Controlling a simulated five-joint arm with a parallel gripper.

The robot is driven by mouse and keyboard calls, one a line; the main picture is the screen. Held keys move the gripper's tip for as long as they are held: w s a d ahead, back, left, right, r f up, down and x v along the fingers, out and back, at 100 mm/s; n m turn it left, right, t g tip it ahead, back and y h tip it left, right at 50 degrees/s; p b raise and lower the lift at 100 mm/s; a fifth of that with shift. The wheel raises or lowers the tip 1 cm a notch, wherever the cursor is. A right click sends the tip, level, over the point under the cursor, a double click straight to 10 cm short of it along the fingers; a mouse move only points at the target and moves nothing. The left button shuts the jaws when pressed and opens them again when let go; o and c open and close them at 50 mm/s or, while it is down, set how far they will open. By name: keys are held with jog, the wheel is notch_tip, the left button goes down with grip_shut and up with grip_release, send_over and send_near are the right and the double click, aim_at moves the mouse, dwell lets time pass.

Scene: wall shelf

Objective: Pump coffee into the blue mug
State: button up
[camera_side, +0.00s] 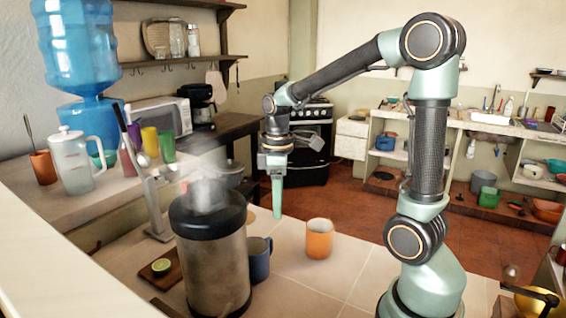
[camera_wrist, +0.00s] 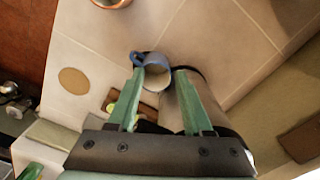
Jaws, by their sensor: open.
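The blue mug (camera_side: 259,262) stands on the tiled counter, close beside the steel dispenser, which partly hides it in the side view. The dispenser (camera_side: 212,262) has a black top with pale steam over it. My gripper (camera_side: 277,214) points down in the air above the counter, higher than the mug and right of the dispenser's top. In the wrist view my gripper (camera_wrist: 159,72) is open, its green fingers apart with nothing held. The blue mug (camera_wrist: 155,77) shows beyond the fingertips with a pale inside. The dispenser (camera_wrist: 174,108) is partly hidden behind the right finger.
An orange mug (camera_side: 319,239) stands on the counter to the right. A lime half (camera_side: 161,266) lies on a small board (camera_side: 167,279) left of the dispenser. A utensil stand (camera_side: 158,205) rises behind the board. Bare tiles (camera_side: 335,285) lie in front of the orange mug.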

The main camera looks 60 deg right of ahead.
jog(key=w+d+n, duration=0.1)
jog(key=n, duration=1.3)
send_over(271, 238)
jog(key=f, duration=0.4)
jog(key=shift+w+d+f, duration=0.2)
jog(key=shift+d+f, duration=0.15)
jog(key=shift+f, duration=0.35)
notch_tip(271, 238, down, 12)
grip_shut()
dwell(0.6)
